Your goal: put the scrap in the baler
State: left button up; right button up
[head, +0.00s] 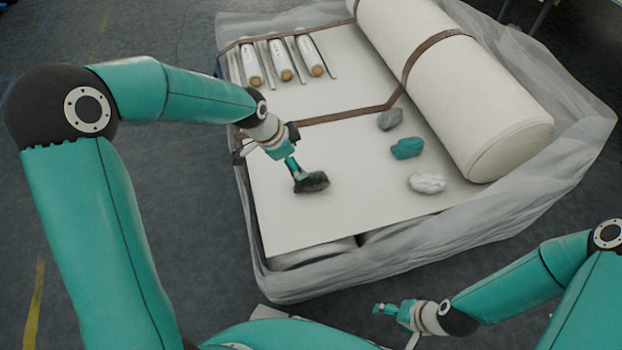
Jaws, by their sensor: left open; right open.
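A dark grey-black scrap clump (314,183) lies on the white board (345,160) on top of the wrapped pallet. My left gripper (298,174) reaches down right at it, its jaws open; I cannot tell whether the fingers touch the clump. Further right on the board lie a grey clump (390,119), a teal clump (407,148) and a white clump (427,183). My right gripper (382,309) is open and empty, low in front of the pallet. I cannot make out a baler in this view.
A large white wadding roll (470,100) with a brown strap lies along the board's right side. Small white rolls with tan ends (283,60) sit in slots at the back left. Clear plastic wrap (400,258) surrounds the pallet. The board's front middle is clear.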

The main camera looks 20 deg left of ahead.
pick_arm(q)
jog(key=b, duration=0.2)
send_near(320, 183)
jog(key=shift+w+d+f, duration=0.25)
jog(key=shift+w+f, duration=0.2)
jog(key=shift+f, duration=0.1)
jog(key=x, duration=0.1)
jog(key=b+x, duration=0.1)
jog(key=x, duration=0.2)
jog(key=shift+s+f+b, duration=0.25)
jog(key=shift+f+b, duration=0.1)
jog(key=shift+b, duration=0.05)
jog(key=shift+w+d+f, duration=0.1)
jog(key=shift+w+f, duration=0.1)
jog(key=shift+f, duration=0.15)
jog(key=shift+c, duration=0.2)
jog(key=c, duration=1.1)
jog(key=shift+r, duration=0.1)
